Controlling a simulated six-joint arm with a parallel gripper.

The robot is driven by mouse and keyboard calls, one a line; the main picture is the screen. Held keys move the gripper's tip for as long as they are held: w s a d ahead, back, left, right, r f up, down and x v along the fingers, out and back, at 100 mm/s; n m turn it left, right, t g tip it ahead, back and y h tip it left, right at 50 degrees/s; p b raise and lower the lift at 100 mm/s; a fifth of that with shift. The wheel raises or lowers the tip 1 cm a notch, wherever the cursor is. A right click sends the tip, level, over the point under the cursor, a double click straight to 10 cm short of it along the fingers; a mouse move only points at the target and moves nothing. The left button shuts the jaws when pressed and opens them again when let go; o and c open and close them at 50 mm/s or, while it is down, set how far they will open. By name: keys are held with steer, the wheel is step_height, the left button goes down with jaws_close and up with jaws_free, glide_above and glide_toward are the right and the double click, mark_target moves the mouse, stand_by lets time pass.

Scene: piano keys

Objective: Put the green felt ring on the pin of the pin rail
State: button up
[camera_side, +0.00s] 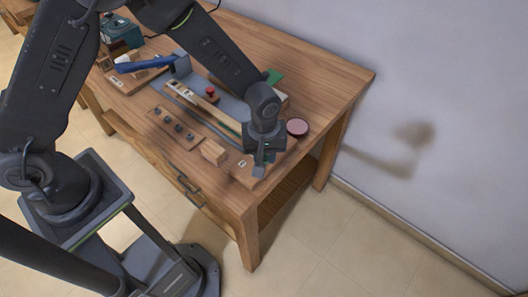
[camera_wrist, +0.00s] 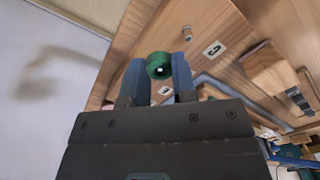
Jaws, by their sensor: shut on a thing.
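My gripper (camera_wrist: 158,75) is shut on the green felt ring (camera_wrist: 159,56), which sits between its two fingertips in the wrist view, with its hole facing the camera. In the side view my gripper (camera_side: 262,163) is over the right front part of the wooden table, near a small pale label; the ring is hard to make out there. A wooden rail (camera_side: 190,138) with several dark round pieces lies to the left of my gripper. I cannot tell for sure which piece is the pin of the pin rail. A small grey round piece (camera_wrist: 187,33) shows just beyond the ring.
A wooden block (camera_side: 213,152) stands left of my gripper, and a round pinkish disc (camera_side: 297,127) lies to its right. A blue-handled tool (camera_side: 150,64) and a red knob (camera_side: 210,91) are farther back. The table's right back area (camera_side: 335,72) is clear.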

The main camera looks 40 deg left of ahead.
stand_by(0.4)
steer(key=o, duration=1)
steer(key=shift+c, duration=0.2)
steer(key=shift+o, duration=0.4)
steer(key=o, duration=0.3)
steer(key=shift+r, duration=3.5)
